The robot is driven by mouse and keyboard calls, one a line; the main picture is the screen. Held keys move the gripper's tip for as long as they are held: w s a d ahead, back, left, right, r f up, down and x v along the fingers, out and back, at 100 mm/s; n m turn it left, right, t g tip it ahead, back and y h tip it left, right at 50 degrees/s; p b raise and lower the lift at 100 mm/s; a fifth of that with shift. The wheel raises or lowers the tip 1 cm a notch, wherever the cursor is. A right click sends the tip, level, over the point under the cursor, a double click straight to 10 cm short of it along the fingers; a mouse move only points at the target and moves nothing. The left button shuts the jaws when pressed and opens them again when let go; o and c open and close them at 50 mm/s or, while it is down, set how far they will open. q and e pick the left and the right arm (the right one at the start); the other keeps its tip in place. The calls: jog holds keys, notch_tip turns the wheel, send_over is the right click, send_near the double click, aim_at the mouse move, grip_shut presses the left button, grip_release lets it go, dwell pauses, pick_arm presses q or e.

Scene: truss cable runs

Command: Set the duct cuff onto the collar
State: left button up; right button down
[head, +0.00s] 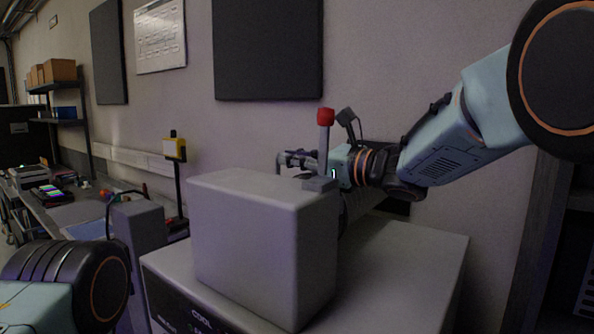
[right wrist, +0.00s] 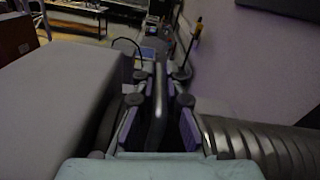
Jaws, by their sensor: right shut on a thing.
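My right gripper (head: 298,160) reaches in from the right, behind the top of a grey box. In the right wrist view its purple-padded fingers (right wrist: 158,128) are shut on a dark, thin, upright piece (right wrist: 157,105), which I take to be the duct cuff's edge. A ribbed grey duct (right wrist: 262,150) runs off to the right beside the fingers. In the head view most of the duct is hidden behind the box. I cannot make out the collar in either view. My left gripper is not in view; only part of my left arm shows.
The grey box (head: 255,240) stands on a wider cabinet (head: 410,265) and blocks the view behind it. A red-topped lever (head: 325,118) rises at its back right edge. A yellow-headed post (head: 175,150) and a cluttered bench (head: 75,205) stand at left.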

jog(key=shift+s+a+f, duration=0.1)
jog(key=shift+s+a, duration=0.05)
jog(key=c, duration=1.8)
grip_release()
jog(key=o, duration=0.4)
jog(key=shift+s+r, duration=0.2)
jog(key=shift+w, duration=0.15)
jog(key=shift+f, duration=0.1)
